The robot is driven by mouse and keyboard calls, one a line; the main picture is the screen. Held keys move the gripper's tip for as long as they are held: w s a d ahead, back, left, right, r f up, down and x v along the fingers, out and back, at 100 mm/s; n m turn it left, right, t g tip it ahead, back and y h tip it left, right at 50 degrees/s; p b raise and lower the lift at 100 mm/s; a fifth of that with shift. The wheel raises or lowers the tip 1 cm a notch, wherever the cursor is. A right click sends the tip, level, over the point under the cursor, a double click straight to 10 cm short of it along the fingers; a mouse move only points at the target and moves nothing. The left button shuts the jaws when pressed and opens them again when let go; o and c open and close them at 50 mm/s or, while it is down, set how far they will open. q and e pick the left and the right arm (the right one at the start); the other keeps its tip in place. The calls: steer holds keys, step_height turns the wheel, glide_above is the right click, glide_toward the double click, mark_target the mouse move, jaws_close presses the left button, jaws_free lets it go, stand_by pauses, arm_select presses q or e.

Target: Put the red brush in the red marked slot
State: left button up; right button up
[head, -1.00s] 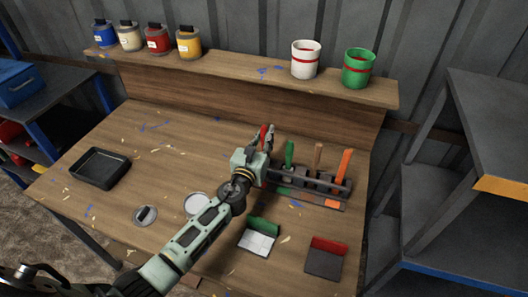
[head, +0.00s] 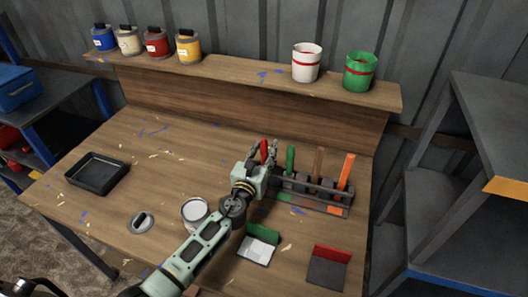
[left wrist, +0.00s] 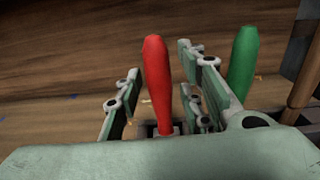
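The red brush (head: 264,151) stands upright at the left end of the brush rack (head: 335,210), its red handle pointing up. In the left wrist view the red handle (left wrist: 158,80) rises between my fingers, with a small gap on each side. My left gripper (head: 263,156) is open around the handle; it also shows in the left wrist view (left wrist: 158,95). The brush's lower end and the red slot marking are hidden behind the gripper. My right gripper is not in view.
A green brush (head: 291,159), a brown one (head: 318,161) and an orange one (head: 346,171) stand in the rack to the right. The table's left middle is clear.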

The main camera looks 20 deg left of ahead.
arm_select(q)
steer(key=shift+r, duration=0.25)
steer(key=s, duration=1.2)
steer(key=shift+a, duration=0.2)
